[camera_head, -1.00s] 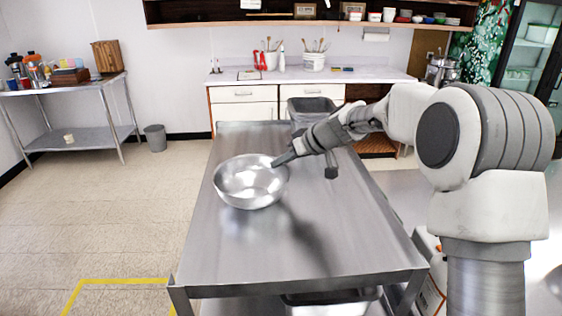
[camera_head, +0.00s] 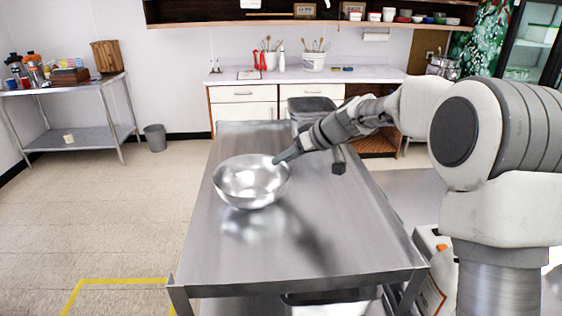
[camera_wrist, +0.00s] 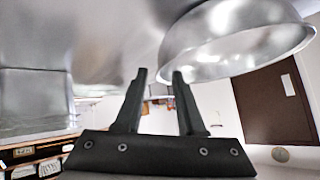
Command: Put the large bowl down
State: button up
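The large bowl (camera_head: 252,182) is shiny metal and upright over the left part of the steel table (camera_head: 310,262). Its reflection shows just below it; I cannot tell whether its base touches the top. My gripper (camera_head: 280,158) is at the bowl's right far rim, reaching in from the right. In the wrist view, the two dark fingers of my gripper (camera_wrist: 159,76) stand apart with a clear gap. The bowl (camera_wrist: 235,45) shows at upper right there, its rim's near end close to the right fingertip. I cannot tell whether the fingers touch it.
The tabletop in front of and right of the bowl is bare. A grey bin (camera_head: 310,108) stands at the table's far end. A white counter (camera_head: 300,77) with utensil pots is behind. A side table (camera_head: 72,140) stands at the left, with a small bin (camera_head: 155,137) beside it.

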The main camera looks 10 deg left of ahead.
jog(key=v, duration=1)
jog(key=s+d+f+m+h, duration=0.1)
jog(key=s+d+m+h, duration=0.2)
jog(key=s+d, duration=0.3)
jog(key=s+d+f+m+t+h, duration=0.1)
jog(key=s+d, duration=0.5)
jog(key=s, duration=1)
jog(key=s+d+f+m+h, duration=0.3)
jog(key=s+d+m+h, duration=0.1)
jog(key=s, duration=0.7)
jog(key=shift+d+m+h+b, duration=0.35)
jog(key=shift+d+m, duration=0.35)
jog(key=shift+d, duration=0.35)
jog(key=shift+s+d, duration=0.15)
jog(key=shift+d, duration=0.05)
